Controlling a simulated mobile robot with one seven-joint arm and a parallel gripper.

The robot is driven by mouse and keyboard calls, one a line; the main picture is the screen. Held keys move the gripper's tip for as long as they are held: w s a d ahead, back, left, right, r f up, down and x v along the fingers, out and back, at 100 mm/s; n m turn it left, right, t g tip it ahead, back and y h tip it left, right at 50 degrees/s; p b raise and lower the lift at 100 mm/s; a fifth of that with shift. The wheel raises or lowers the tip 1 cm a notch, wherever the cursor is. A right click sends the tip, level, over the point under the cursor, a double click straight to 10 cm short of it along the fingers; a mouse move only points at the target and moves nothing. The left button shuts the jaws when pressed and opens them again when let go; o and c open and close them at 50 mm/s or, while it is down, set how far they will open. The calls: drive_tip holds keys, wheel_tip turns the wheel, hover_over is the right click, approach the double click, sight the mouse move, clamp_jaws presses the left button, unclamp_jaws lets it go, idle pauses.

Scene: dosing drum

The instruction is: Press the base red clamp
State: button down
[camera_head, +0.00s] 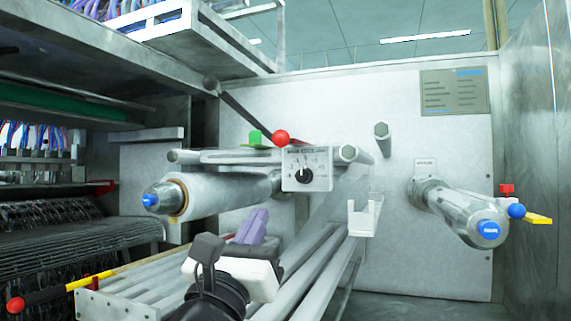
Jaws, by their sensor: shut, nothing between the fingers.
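My gripper (257,217) is in the lower middle, with a white and black wrist and purple fingers pointing up and away. Its fingers are shut and empty. I cannot tell for sure which part is the base red clamp. A small red block (507,189) sits beside the right-hand roller (462,213), near a blue ball (516,211) and a yellow tab (538,219). My gripper is well to the left of it, apart. A small red piece (94,283) also shows on the frame at the lower left.
A blue-capped roller (205,194) juts out behind my gripper. A white bracket (363,217) stands right of it. Another red-knobbed lever (15,305) is lower left. A metal wall (528,130) bounds the right.

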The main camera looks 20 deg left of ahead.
drive_tip(key=shift+a, duration=0.1)
drive_tip(key=s+r+p+x, duration=0.1)
drive_tip(key=p+x, duration=0.4)
drive_tip(key=x, duration=0.8)
drive_tip(key=shift+s+r+p, duration=0.35)
drive_tip(key=shift+r+p, duration=0.05)
drive_tip(key=shift+r, duration=0.2)
